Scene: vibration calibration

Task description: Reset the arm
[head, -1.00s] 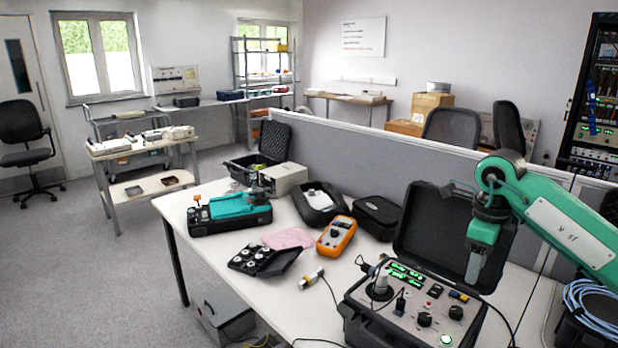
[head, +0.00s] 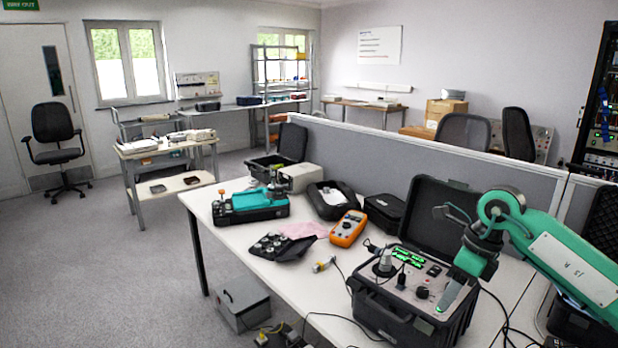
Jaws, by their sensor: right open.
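My right arm (head: 565,255) is green and comes in from the right edge. My right gripper (head: 450,295) hangs at its end, pointing down and tilted, in front of the right side of an open black calibration case (head: 385,310). Its jaws are open, and I see nothing held between them. My left gripper is not in view.
On the white table (head: 300,295) lie an orange multimeter (head: 348,229), a tray of small parts (head: 275,246), a pink cloth (head: 305,230), a teal device (head: 250,203) and black cases. A grey partition (head: 400,160) runs behind. A cable crosses the table's front.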

